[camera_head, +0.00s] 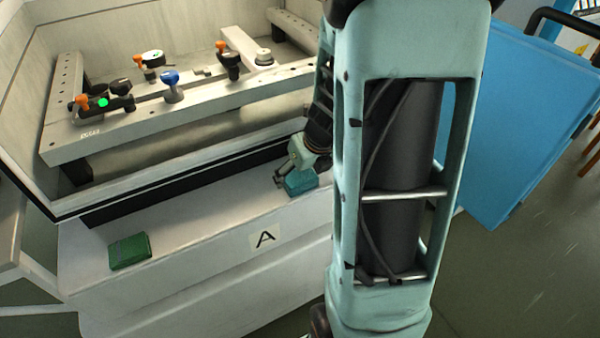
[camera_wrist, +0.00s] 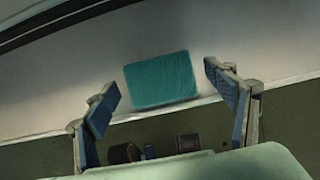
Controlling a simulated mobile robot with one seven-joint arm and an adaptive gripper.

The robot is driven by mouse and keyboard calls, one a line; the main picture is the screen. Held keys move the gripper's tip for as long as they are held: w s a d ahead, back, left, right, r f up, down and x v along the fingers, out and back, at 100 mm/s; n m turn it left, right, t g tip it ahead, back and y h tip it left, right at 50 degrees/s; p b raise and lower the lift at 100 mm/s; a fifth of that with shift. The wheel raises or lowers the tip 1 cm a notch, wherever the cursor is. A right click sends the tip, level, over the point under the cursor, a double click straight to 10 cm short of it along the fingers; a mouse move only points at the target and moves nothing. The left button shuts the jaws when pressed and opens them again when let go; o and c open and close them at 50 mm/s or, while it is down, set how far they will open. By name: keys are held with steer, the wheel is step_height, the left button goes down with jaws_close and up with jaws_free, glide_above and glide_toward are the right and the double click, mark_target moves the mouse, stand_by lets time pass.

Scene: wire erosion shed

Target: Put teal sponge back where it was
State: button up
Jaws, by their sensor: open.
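The teal sponge (camera_head: 301,183) lies on the pale ledge (camera_head: 200,240) of the machine, right of the letter A label. In the wrist view the teal sponge (camera_wrist: 161,79) lies flat near the ledge's front edge. My gripper (camera_wrist: 164,92) is open, with one finger to each side of the sponge and a gap on both sides. In the head view my gripper (camera_head: 284,177) is at the sponge, partly hidden by my arm. I cannot tell its exact height above the ledge.
A green sponge-like block (camera_head: 130,251) lies on the ledge's left part. The label A (camera_head: 265,236) is between the two blocks. Behind, a metal frame (camera_head: 190,118) carries several clamps and knobs. A blue panel (camera_head: 515,125) stands at the right. The ledge's middle is clear.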

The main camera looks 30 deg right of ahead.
steer(key=p+v, duration=0.5)
steer(key=v, duration=0.5)
steer(key=shift+s+r+p, duration=0.15)
steer(key=shift+r+p, duration=0.25)
